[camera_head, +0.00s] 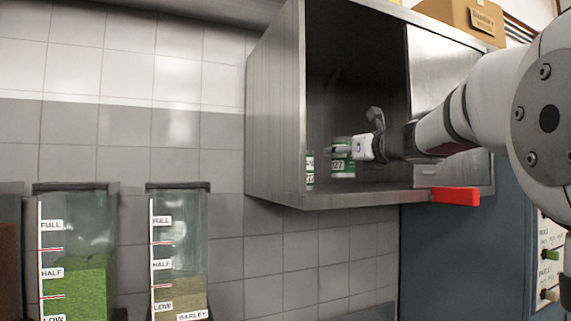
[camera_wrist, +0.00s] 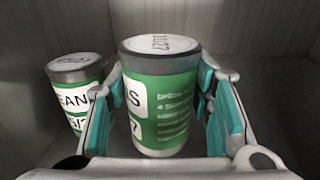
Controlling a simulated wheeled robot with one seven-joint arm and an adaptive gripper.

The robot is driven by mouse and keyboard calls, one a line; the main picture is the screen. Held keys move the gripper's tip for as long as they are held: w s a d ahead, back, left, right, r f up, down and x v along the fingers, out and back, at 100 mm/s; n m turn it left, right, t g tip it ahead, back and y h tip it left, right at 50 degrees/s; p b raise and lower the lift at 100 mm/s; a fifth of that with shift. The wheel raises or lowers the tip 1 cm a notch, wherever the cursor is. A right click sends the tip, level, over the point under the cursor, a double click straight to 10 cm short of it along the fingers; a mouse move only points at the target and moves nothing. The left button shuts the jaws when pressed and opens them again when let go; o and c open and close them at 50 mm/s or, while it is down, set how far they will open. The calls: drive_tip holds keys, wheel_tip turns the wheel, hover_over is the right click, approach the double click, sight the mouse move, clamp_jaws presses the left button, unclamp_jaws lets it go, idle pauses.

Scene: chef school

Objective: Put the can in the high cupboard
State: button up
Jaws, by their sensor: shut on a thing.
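A green and white can (camera_head: 343,170) is inside the high cupboard (camera_head: 276,110), low down near its floor. In the wrist view the same can (camera_wrist: 165,95) stands upright between the teal finger pads of my gripper (camera_wrist: 165,110). My gripper (camera_head: 352,150) reaches into the cupboard from the right and is shut on the can. The cupboard's front is open on its left part. I cannot tell whether the can's base touches the cupboard floor.
A second green and white can (camera_head: 310,168) stands just left of the held can; it also shows in the wrist view (camera_wrist: 76,92). A red handle (camera_head: 455,195) sticks out below the cupboard. Clear containers (camera_head: 180,250) stand at lower left. A cardboard box (camera_head: 460,18) is on top.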

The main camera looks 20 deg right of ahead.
sight(350, 163)
drive_tip(key=shift+f, duration=1.4)
drive_tip(key=shift+f, duration=0.15)
drive_tip(key=o, duration=1.5)
drive_tip(key=s+b, duration=0.1)
drive_tip(key=s, duration=1.1)
drive_tip(key=shift+d, duration=0.15)
